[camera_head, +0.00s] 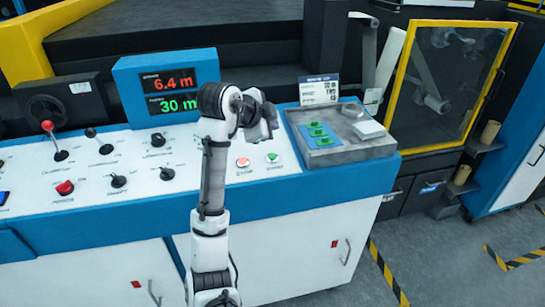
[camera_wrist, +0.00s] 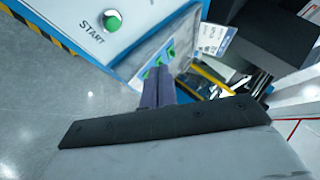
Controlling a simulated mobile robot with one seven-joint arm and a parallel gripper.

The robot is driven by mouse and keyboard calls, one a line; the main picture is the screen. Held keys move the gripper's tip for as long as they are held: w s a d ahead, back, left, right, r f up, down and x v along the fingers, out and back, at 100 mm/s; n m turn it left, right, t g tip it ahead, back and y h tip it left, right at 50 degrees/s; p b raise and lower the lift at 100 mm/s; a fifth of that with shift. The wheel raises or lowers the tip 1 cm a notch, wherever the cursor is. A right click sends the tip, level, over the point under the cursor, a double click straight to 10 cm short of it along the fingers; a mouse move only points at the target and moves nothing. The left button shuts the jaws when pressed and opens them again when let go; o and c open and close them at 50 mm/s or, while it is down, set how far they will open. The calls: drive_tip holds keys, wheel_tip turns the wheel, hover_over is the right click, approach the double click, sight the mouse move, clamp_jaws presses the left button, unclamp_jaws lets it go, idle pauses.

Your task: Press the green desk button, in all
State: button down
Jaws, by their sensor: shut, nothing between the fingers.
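The green desk button (camera_head: 272,158) sits on the white sloping panel of the blue-edged desk, right of a red-orange button (camera_head: 242,162). In the wrist view the green button (camera_wrist: 112,23) is a round cap beside the printed word START, at the upper left. My gripper (camera_head: 268,128) is above the panel, close to the green button in the picture. Its two dark fingers (camera_wrist: 159,70) are together with nothing between them. They are to the right of and below the button in the wrist view, with no visible contact.
A grey tray (camera_head: 365,152) at the desk's right end holds a blue plate with green pieces (camera_head: 317,135). A display (camera_head: 168,88) reads 6.4 m and 30 m. Levers and knobs, including a red knob (camera_head: 65,188), fill the panel's left. A yellow-framed guard (camera_head: 447,80) stands right.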

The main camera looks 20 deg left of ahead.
sight(272, 157)
drive_tip(key=shift+w+a+f+b, duration=0.2)
drive_tip(key=shift+f+b, duration=0.7)
drive_tip(key=shift+f, duration=0.5)
drive_tip(key=shift+w+a+f+b, duration=0.1)
drive_tip(key=shift+w+f+b, duration=0.1)
drive_tip(key=shift+f+b, duration=0.95)
drive_tip(key=shift+w+a+f+b, duration=0.2)
drive_tip(key=shift+f+b, duration=0.45)
drive_tip(key=shift+f, duration=0.95)
drive_tip(key=shift+f, duration=0.45)
